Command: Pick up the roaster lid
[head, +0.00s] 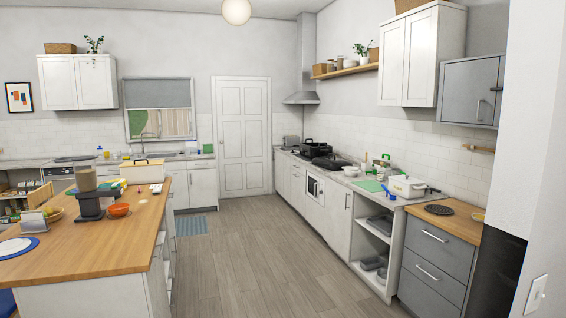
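No gripper of mine is in view. On the right-hand counter by the stove, a dark roaster-like pan (314,148) stands at the back. A flatter black piece (331,161) lies just in front of it. At this distance I cannot tell which of these is the roaster lid, or whether a lid sits on the pan. A white pot with a pale lid (407,186) stands nearer on the same counter.
A wooden-topped island (100,240) with a coffee machine (90,200) and an orange bowl (119,210) stands at left. Grey drawers (435,258) and an open shelf unit (372,240) line the right. The wooden floor (255,260) between is clear, up to a white door (242,135).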

